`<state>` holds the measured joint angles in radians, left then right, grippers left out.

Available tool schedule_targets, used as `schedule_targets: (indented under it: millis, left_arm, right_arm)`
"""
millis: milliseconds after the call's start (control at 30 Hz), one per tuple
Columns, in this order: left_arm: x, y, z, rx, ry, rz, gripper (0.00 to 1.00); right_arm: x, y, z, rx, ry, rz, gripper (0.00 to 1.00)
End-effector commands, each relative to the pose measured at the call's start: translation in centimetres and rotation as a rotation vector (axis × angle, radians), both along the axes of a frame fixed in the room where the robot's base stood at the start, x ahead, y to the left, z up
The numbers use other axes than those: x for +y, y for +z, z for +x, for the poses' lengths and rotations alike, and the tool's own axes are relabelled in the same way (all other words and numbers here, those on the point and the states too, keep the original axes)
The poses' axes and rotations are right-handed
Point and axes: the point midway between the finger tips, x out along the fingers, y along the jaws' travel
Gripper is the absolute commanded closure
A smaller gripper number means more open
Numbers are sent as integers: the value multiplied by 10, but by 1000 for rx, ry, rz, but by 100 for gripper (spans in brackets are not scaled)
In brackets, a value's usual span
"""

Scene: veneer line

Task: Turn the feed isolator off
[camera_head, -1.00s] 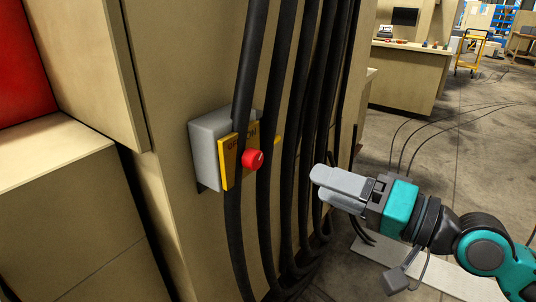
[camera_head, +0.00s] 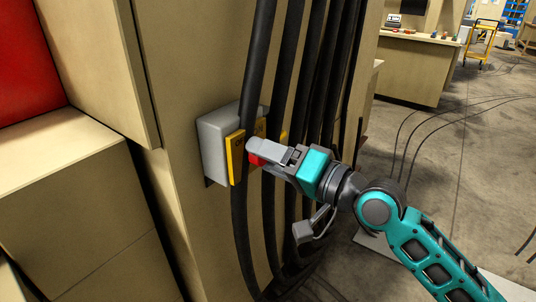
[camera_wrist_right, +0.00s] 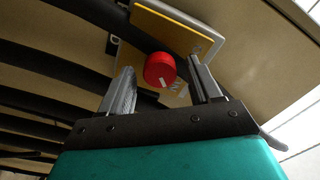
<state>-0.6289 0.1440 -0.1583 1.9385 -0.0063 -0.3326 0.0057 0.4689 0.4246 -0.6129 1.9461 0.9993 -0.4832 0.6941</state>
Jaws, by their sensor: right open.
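The feed isolator is a grey box (camera_head: 213,150) on the beige cabinet wall, with a yellow plate (camera_head: 236,158) and a red knob (camera_head: 255,159). In the head view my right gripper (camera_head: 254,150) is at the knob and hides much of it. In the right wrist view the red knob (camera_wrist_right: 160,70), with a white mark on it, shows between the two open fingers (camera_wrist_right: 160,85), nearer their tips. The yellow plate (camera_wrist_right: 172,32) lies behind it. I cannot tell whether a finger touches the knob. My left gripper is not in view.
Several thick black cables (camera_head: 290,70) hang down the wall in front of and beside the box, close to my right gripper. A beige cabinet (camera_head: 70,190) stands at the left. The floor (camera_head: 455,180) at the right is mostly open, with thin cables on it.

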Motion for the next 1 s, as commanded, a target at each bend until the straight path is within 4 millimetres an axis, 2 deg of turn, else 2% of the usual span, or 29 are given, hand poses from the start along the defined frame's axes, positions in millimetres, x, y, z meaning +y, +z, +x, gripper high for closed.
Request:
schedule_targets:
  millis: [333,900,1000]
  left_arm:
    - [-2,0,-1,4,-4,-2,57]
    - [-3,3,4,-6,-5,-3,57]
    - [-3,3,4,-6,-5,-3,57]
  right_arm:
    - [3,0,2,-1,0,-1,37]
    - [3,0,2,0,0,0,91]
    - [3,0,2,-2,0,-1,93]
